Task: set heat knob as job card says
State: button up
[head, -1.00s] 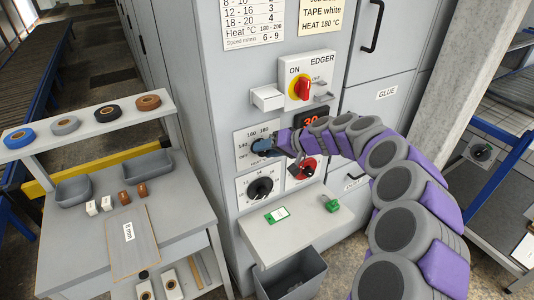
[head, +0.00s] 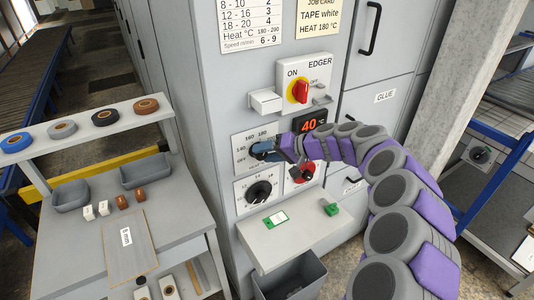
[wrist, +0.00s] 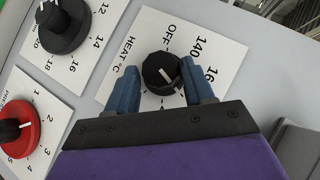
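The heat knob (wrist: 160,73) is black with a white mark, on a white plate (wrist: 116,82) lettered HEAT °C. OFF, 140 and part of 160 show in the wrist view; the rest of the scale is hidden by my fingers. The white mark lies aslant, its lower end toward the lower right. The job card (head: 319,16) reads TAPE white, HEAT 180 °C. The display (head: 312,125) reads 40 °C.
A black knob (wrist: 62,26) and a red knob (wrist: 12,130) sit close by. Above is the EDGER switch (head: 301,91), a red handle on yellow, beside a white box (head: 265,101). A shelf (head: 300,228) juts out below. A bench (head: 180,212) stands at left.

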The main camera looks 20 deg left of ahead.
jog(key=shift+o, duration=1.2)
jog(key=shift+w, duration=0.15)
jog(key=shift+a+f, duration=0.1)
jog(key=shift+a, duration=0.25)
jog(key=p+v, duration=0.3)
jog(key=v, duration=1.4)
jog(key=shift+d, duration=0.25)
jog(key=s+d+r+n+g+h, duration=0.1)
jog(key=s+r+h, duration=0.1)
jog(key=s, duration=0.8)
jog(key=s+r+g+h, duration=0.1)
jog(key=s+r+h, duration=0.1)
jog(key=s, duration=0.8)
jog(key=s+d+f+m+h, duration=0.2)
jog(key=s+d+f+h, duration=0.2)
jog(key=s+d, duration=0.6)
jog(key=s+d+f+m+h, duration=0.3)
jog(key=s+d+f, duration=0.3)
jog(key=s+d, duration=0.3)
jog(key=s+h, duration=0.1)
jog(key=s, duration=0.3)
jog(key=shift+d+f+m+h, duration=0.2)
jog(key=shift+d+m+h, duration=0.1)
jog(key=shift+d, duration=0.1)
